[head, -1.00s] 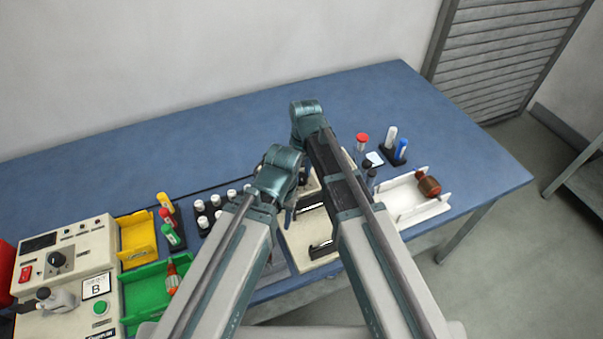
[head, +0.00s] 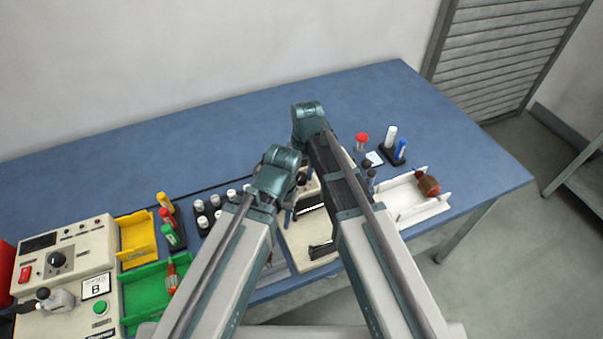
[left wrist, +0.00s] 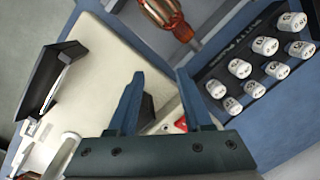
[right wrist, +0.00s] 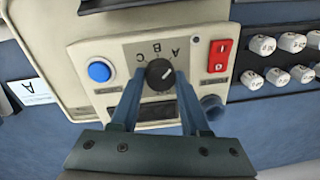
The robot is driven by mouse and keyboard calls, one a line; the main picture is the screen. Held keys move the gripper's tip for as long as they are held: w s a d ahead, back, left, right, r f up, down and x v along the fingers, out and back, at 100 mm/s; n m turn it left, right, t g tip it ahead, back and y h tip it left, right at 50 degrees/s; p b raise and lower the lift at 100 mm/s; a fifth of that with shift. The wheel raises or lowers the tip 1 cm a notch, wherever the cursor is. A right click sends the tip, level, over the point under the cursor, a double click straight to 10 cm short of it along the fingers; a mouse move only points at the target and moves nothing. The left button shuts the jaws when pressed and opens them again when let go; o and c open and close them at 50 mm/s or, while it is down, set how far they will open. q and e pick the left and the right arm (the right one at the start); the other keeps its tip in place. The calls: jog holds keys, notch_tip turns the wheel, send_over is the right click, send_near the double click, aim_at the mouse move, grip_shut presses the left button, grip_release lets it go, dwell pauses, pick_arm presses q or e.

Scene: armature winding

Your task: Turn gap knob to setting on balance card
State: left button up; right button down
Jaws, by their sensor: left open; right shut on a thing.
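The gap knob (right wrist: 160,75) is a round black knob on the beige panel of a machine, with the letters A, B and C around it. Its light pointer mark seems to lean towards A, though it is small. My right gripper (right wrist: 158,86) is shut on the knob, one finger at each side. A white card (right wrist: 35,90) with an A lies left of the machine in the right wrist view; I cannot tell if it is the balance card. My left gripper (left wrist: 157,80) is open and empty over the beige machine (left wrist: 105,65). My arms hide much of this machine in the head view.
A blue button (right wrist: 99,72) and a red rocker switch (right wrist: 220,56) flank the knob. A rack (left wrist: 255,70) of white-capped pieces and a red-handled screwdriver (left wrist: 168,15) lie near my left gripper. A white tray (head: 405,208) stands right. The back of the blue table (head: 220,130) is clear.

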aim_at(304, 176)
dwell(0.3)
jog(key=shift+c, duration=1.9)
grip_release()
notch_tip(304, 176, up, 14)
jog(key=p, duration=1.3)
jog(key=shift+d+p, duration=0.4)
jog(key=shift+f, duration=0.15)
jog(key=s+d+f+h+b, duration=0.1)
jog(key=s+d+f+b, duration=0.1)
jog(key=s, duration=0.5)
jog(key=s+d+f+n+h+b, duration=0.1)
jog(key=s+d+b, duration=0.1)
jog(key=s, duration=0.6)
jog(key=shift+d+f+n, duration=0.3)
jog(key=shift+d+f, duration=0.1)
jog(key=shift+d, duration=0.15)
